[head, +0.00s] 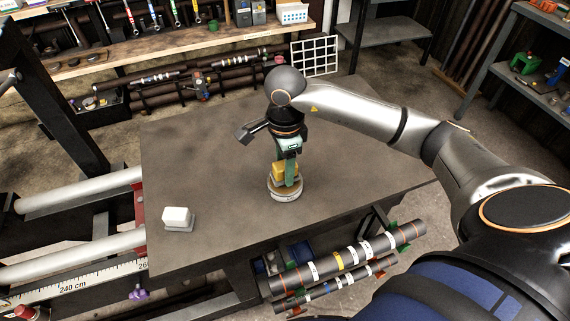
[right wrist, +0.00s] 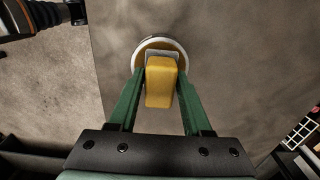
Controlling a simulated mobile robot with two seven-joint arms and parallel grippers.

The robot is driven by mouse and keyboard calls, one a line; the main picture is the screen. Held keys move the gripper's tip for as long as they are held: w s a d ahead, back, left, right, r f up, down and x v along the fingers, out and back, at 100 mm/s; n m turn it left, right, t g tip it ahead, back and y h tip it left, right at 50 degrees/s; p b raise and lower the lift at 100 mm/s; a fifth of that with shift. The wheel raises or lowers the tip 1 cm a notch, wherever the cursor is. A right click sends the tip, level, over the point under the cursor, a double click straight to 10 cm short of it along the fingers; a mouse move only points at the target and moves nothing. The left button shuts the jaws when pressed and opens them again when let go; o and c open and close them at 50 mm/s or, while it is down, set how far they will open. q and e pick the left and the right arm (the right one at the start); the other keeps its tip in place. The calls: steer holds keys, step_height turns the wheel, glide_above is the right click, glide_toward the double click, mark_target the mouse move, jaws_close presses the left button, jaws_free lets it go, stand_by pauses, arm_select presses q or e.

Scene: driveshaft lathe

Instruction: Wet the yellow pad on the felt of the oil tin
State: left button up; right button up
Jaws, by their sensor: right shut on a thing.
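The yellow pad (right wrist: 160,85) is held between the two green fingers of my right gripper (right wrist: 160,95). In the head view the pad (head: 279,171) is partly hidden by the fingers of the right gripper (head: 287,172). The round oil tin (head: 285,190) stands on the grey bench top, right below the pad. In the right wrist view the tin's pale rim and brownish felt (right wrist: 143,59) show around the pad's far end. I cannot tell whether the pad touches the felt. My left gripper does not show.
A white block on a grey base (head: 177,218) stands at the bench top's left front. The rest of the bench top (head: 215,160) is clear. Banded shafts (head: 345,262) lie along the front edge. A white grid rack (head: 315,56) stands behind the bench.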

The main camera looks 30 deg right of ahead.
steer(key=shift+s+f+b, duration=0.1)
steer(key=shift+f+b, duration=0.5)
steer(key=shift+b, duration=0.1)
stand_by(2.2)
steer(key=shift+r+p, duration=2.25)
steer(key=shift+r, duration=1.35)
